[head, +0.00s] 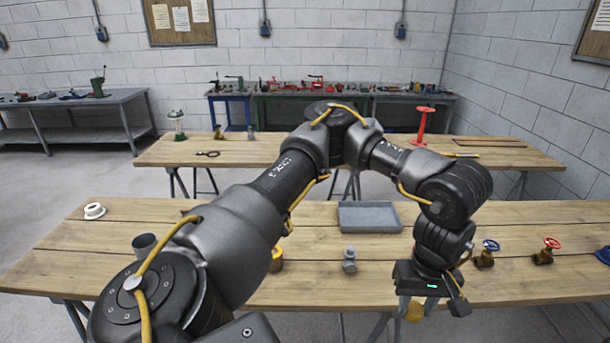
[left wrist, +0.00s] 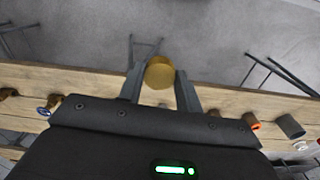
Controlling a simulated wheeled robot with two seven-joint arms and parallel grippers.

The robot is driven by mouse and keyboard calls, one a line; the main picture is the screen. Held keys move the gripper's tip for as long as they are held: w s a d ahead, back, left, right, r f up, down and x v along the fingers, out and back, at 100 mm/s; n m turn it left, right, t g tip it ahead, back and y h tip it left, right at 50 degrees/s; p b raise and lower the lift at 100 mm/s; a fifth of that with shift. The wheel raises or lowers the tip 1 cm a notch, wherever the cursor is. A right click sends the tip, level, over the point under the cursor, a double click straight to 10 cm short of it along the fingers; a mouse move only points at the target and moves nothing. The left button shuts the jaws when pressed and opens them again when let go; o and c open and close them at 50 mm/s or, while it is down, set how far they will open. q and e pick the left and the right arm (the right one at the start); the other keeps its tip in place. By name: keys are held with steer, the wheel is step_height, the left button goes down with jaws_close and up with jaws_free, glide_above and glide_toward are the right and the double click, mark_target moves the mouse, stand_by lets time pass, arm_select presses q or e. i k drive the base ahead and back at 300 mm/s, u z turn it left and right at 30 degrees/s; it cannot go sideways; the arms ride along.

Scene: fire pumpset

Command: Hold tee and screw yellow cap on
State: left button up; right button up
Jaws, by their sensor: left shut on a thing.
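My left gripper (head: 416,303) is at the front edge of the near table, right of centre, pointing down. My right gripper is not in view.
A grey tray (head: 370,217) lies behind the grey fitting. Valves with a blue handwheel (head: 490,245) and a red handwheel (head: 552,243) stand at right. A yellow piece (head: 276,260) is partly hidden by my arm. A grey cylinder (head: 144,245) and a white ring (head: 94,211) are at left.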

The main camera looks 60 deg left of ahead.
mark_target(349, 266)
steer(key=k, duration=0.35)
steer(key=u, duration=1.25)
steer(key=i, duration=1)
